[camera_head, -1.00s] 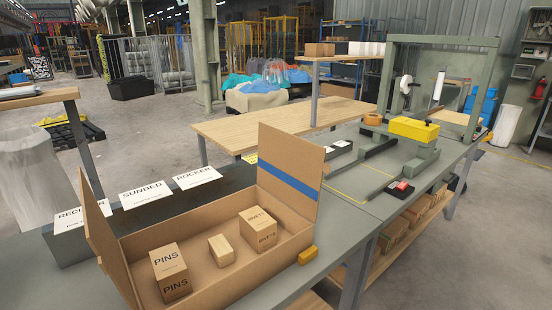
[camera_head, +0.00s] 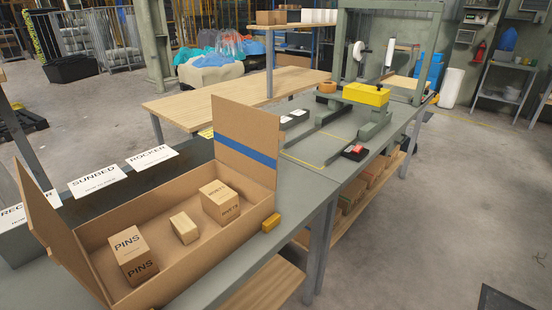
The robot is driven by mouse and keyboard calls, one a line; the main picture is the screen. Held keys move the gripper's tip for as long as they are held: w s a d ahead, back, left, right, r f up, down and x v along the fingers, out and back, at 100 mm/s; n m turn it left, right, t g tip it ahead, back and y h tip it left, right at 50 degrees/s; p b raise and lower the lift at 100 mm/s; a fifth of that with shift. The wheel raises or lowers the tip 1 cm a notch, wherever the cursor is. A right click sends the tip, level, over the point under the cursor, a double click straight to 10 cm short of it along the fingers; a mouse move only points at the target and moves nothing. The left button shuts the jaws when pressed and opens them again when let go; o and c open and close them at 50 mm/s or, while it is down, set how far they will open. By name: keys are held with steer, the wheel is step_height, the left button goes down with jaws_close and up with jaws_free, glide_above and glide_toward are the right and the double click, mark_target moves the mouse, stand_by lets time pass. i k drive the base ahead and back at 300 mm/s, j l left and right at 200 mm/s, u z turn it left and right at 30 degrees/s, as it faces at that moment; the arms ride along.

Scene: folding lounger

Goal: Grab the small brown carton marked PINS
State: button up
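The small brown carton marked PINS (camera_head: 132,253) stands upright in the left part of a large open cardboard box (camera_head: 245,220). PINS is printed on its top and on its front face. To its right in the same box are a small plain wooden-looking block (camera_head: 185,228) and another brown carton (camera_head: 220,202), whose marking seems to read RIVETS. The three stand apart from each other. My gripper is not in view.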

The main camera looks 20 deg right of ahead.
mark_target(136, 260)
steer(key=i+j+z, duration=0.15)
steer(key=j, duration=0.2)
steer(key=i+j+z, duration=0.2)
steer(key=j, duration=0.2)
steer(key=i+j+z, duration=0.15)
steer(key=j, duration=0.25)
steer(key=i, duration=0.05)
